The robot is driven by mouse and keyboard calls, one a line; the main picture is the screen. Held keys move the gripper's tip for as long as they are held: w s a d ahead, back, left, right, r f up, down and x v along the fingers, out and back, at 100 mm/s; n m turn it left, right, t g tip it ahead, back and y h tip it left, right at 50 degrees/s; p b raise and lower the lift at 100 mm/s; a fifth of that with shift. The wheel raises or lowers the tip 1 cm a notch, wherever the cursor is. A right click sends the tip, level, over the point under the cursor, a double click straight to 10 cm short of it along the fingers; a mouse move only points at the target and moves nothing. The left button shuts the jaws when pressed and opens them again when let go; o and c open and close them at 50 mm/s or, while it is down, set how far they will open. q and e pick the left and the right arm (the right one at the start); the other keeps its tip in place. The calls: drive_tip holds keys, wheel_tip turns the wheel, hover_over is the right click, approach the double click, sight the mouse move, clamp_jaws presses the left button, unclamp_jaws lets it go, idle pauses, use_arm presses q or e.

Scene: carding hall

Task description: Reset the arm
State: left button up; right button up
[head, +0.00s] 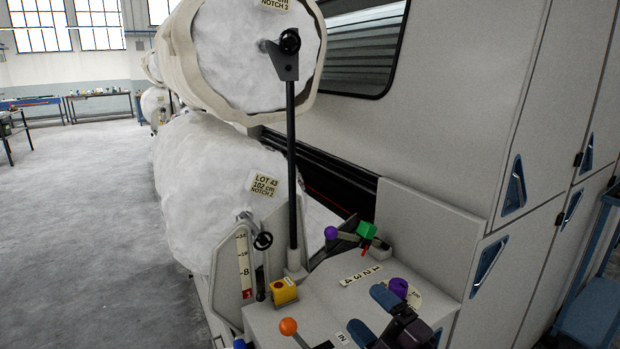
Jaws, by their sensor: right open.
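A tall black upright arm (291,160) rises from the console to a bracket with a black knob (289,41) at the end of the upper white roll (235,60). On the grey console (325,297) are a lever with a purple knob (331,232), a green block (367,230) with a red part below it, an orange-knobbed lever (288,326) and a yellow box (284,291). Another purple knob (398,287) stands by a round plate. My right gripper (373,315), with blue fingertips, is open over the console's front, just left of and nearer than that knob. My left gripper does not show.
The lower white roll (205,185) carries a lot label. A scale plate (245,262) with a black handwheel (263,241) stands left of the console. Grey machine panels (440,120) close off the right. Open floor (85,230) lies left; worktables stand far back.

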drive_tip(key=s+d+f+m+g+h, duration=0.2)
drive_tip(key=s+d+f+m+h, duration=0.4)
drive_tip(key=m, duration=0.3)
drive_tip(key=s+d+f+m+g+h, duration=0.1)
drive_tip(key=s+d+f+m+h, duration=0.35)
drive_tip(key=d+m+h, duration=0.35)
drive_tip(key=s+d+f+m+g, duration=0.2)
drive_tip(key=s+f+g, duration=0.25)
drive_tip(key=s, duration=0.45)
drive_tip(key=s+d+f+m+g, duration=0.1)
drive_tip(key=s+f+m+g, duration=0.2)
drive_tip(key=s+g, duration=0.5)
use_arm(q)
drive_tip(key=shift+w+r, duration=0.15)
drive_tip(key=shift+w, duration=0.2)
use_arm(e)
drive_tip(key=w+f+n+t+y, duration=0.1)
drive_tip(key=w+f+t, duration=0.5)
drive_tip(key=f+t, duration=0.4)
drive_tip(key=shift+d+f, duration=0.15)
drive_tip(key=shift+f, duration=0.1)
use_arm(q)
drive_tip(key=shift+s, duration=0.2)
use_arm(e)
drive_tip(key=shift+t, duration=0.25)
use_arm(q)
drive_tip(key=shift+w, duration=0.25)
